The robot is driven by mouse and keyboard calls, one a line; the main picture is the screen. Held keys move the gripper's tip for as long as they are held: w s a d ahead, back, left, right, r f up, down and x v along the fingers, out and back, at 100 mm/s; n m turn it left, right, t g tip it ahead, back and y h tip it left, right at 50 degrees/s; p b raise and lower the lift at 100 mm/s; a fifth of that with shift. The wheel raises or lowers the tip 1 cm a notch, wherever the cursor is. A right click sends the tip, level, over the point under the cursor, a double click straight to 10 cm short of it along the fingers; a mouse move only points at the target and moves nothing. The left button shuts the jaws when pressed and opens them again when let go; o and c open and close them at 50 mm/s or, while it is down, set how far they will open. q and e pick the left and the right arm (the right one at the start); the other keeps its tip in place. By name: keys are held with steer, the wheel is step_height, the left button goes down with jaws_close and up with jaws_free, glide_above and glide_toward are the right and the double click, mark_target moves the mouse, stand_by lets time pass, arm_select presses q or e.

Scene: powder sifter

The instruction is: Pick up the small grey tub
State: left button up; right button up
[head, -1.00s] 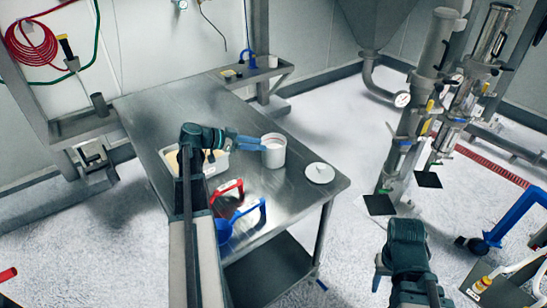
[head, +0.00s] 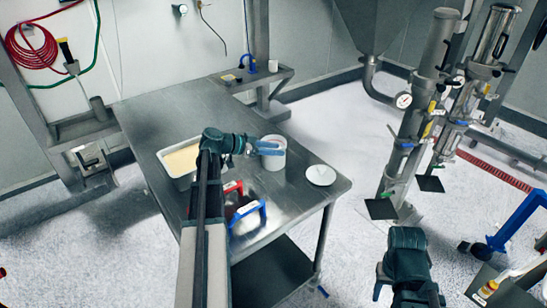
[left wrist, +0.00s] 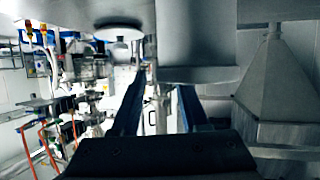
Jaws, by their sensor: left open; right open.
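The small grey tub (head: 273,158), a pale open-topped cylinder, stands on the metal table. My left gripper (head: 268,147) is open, its blue fingers at the tub's upper left side and partly covering it. The left wrist view looks upside down; there the tub (left wrist: 196,40) hangs from the top, and the open left gripper (left wrist: 158,95) has its fingers close by, more to the tub's left. I cannot tell whether they touch it. My right gripper (head: 383,278) is open and empty, away from the table at the lower right.
A round white lid (head: 320,174) lies right of the tub. A tray of pale powder (head: 180,161) stands to its left. Red (head: 232,187) and blue (head: 248,212) handled tools lie in front. The metal table's (head: 300,205) right edge is close by. Steel pipework (head: 410,150) stands farther right.

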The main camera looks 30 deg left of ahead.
arm_select(q)
jaws_close()
stand_by(1.3)
